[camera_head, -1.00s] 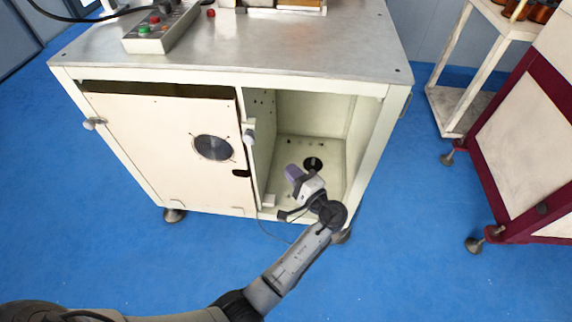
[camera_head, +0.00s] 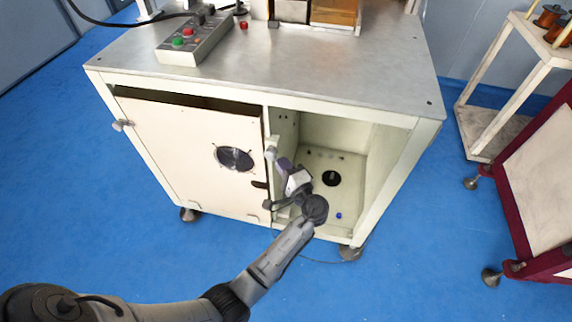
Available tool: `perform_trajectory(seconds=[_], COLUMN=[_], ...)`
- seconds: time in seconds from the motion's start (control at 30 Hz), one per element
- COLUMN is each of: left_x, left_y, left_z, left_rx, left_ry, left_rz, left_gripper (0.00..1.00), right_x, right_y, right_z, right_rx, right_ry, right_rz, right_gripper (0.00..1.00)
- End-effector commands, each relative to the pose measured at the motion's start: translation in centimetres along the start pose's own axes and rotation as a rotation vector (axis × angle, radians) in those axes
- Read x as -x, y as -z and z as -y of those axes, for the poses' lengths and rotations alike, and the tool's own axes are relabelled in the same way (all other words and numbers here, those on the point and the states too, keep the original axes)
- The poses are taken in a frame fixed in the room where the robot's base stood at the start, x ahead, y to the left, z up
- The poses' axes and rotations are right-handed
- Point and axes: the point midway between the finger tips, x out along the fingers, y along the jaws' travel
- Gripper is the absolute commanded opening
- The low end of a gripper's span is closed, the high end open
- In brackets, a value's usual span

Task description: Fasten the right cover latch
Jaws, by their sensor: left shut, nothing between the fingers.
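The cream cover panel (camera_head: 180,140) with a round black fan grille closes the left part of the cabinet front, with a dark gap along its top. The right cover latch (camera_head: 271,153) is a small pale knob at the panel's right edge. A similar left latch (camera_head: 122,124) sticks out at the panel's left edge. My left gripper (camera_head: 283,164) is shut and empty, its purple fingertips just right of and slightly below the right latch. I cannot tell whether they touch it. My left wrist hides part of the compartment's lower left front. My right gripper is not in view.
The open compartment (camera_head: 365,160) beside the panel has a round dark hole in it and a small blue item (camera_head: 338,215) near its front. A control box (camera_head: 195,40) stands on the metal tabletop (camera_head: 330,75). A maroon-framed cart (camera_head: 540,190) and white shelf stand right.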

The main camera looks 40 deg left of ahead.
Motion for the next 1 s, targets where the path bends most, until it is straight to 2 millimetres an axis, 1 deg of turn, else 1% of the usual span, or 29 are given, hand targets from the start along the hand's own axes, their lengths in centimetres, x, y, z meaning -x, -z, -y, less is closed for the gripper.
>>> perform_trajectory(seconds=[0.37, 1.0], left_x=[-0.03, -0.40], left_y=[-0.04, -0.41], left_z=[-0.13, -0.65], left_rx=[-0.009, -0.101], left_ry=[0.007, 0.100], left_rz=[0.000, 0.000], left_gripper=[0.00, 0.00], right_x=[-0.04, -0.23], right_y=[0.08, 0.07], right_z=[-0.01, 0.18], right_rx=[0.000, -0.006], right_ry=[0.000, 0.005], right_rz=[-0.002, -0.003], right_gripper=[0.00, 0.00])
